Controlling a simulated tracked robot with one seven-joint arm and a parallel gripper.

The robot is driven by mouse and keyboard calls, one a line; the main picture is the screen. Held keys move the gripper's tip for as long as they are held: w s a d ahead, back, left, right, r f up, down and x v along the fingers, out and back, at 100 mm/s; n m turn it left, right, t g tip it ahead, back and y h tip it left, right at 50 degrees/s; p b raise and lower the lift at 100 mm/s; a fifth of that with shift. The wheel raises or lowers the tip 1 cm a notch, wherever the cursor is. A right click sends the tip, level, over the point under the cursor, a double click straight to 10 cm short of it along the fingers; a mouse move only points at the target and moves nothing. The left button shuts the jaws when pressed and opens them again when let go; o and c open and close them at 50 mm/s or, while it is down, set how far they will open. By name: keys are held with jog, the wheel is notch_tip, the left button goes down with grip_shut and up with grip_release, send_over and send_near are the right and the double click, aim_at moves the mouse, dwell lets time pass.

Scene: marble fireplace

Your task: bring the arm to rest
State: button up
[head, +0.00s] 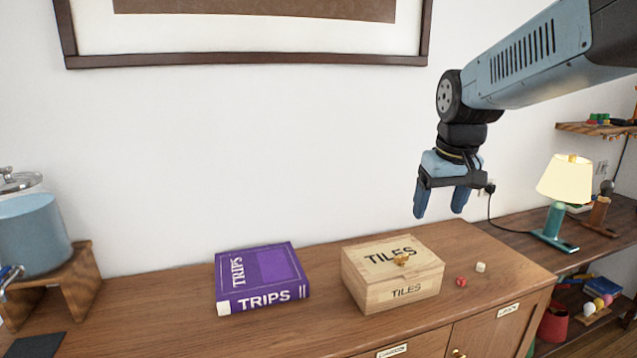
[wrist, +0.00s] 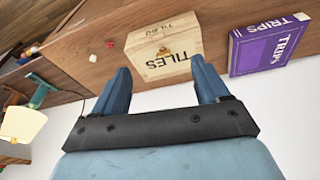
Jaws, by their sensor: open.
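My gripper (head: 440,201) hangs from the arm at the upper right in the head view, fingers pointing down. It is open and empty, in the air above the right part of the wooden sideboard (head: 160,292). In the wrist view my gripper (wrist: 160,85) shows its two blue fingers spread wide with nothing held between them. The wooden TILES box (head: 392,275) stands below, lid shut, apart from the fingers. The box also shows beyond the fingertips in the wrist view (wrist: 165,52).
A purple TRIPS book (head: 262,277) lies left of the box. A red die (head: 461,281) and a white die (head: 481,267) lie to its right. A lit lamp (head: 564,185) stands at the right. A blue dispenser (head: 32,235) stands at the far left. A picture frame hangs above.

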jog(key=s+m+t, duration=0.1)
jog(key=s+t, duration=0.1)
jog(key=s, duration=1.1)
jog(key=shift+s+d+f+m+t, duration=0.25)
jog(key=shift+f+m+t, duration=0.05)
jog(key=shift+f+m, duration=0.15)
